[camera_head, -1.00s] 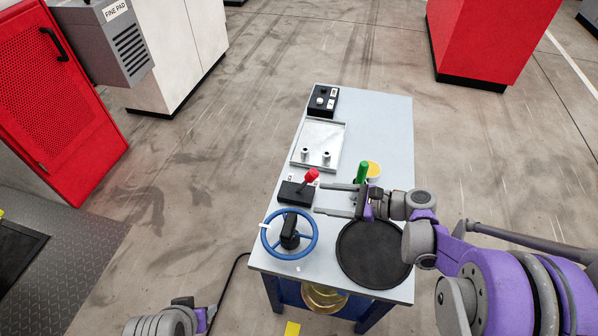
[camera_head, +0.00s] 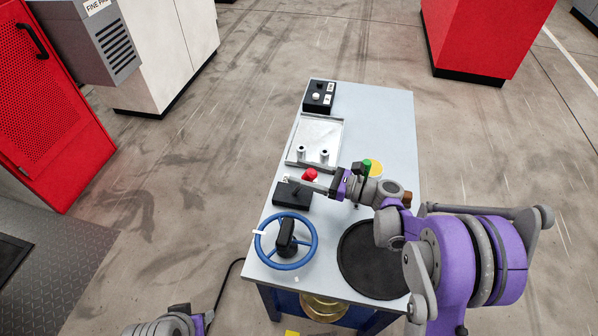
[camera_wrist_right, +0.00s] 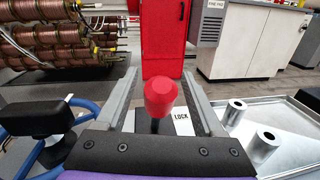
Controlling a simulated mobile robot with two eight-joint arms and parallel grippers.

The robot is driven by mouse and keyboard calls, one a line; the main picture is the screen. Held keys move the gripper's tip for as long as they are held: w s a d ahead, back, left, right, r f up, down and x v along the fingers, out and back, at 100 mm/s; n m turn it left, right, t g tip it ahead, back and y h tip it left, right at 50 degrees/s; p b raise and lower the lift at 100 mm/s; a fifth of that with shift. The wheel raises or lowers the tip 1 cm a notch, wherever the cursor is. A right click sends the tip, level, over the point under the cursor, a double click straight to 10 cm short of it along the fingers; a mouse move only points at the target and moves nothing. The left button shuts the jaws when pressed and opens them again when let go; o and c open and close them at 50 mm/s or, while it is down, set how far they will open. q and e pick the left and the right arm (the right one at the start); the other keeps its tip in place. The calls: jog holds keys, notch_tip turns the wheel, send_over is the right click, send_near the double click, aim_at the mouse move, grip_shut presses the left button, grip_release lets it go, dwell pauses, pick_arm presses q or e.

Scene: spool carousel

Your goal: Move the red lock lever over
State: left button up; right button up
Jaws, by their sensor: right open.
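The red lock lever (camera_head: 310,174) stands on a black base (camera_head: 291,194) on the table. In the right wrist view its red knob (camera_wrist_right: 160,97) sits between the two open fingers, with a gap on each side, and a "LOCK" label (camera_wrist_right: 182,123) shows behind it. My right gripper (camera_head: 304,184) is open around the lever; in the head view its fingers partly cover the lever's shaft. My left arm (camera_head: 170,325) shows only at the bottom edge, and its fingers are not visible.
A blue handwheel (camera_head: 285,241) stands in front of the lever base. A metal tray (camera_head: 318,135) with two posts lies behind it. A black disc (camera_head: 372,260) lies at right, and a green-topped item (camera_head: 372,167) stands near my right wrist. A black button box (camera_head: 319,96) is at the back.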

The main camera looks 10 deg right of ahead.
jog(key=shift+w+a, duration=0.35)
jog(key=shift+a, duration=0.2)
grip_shut()
dwell(1.1)
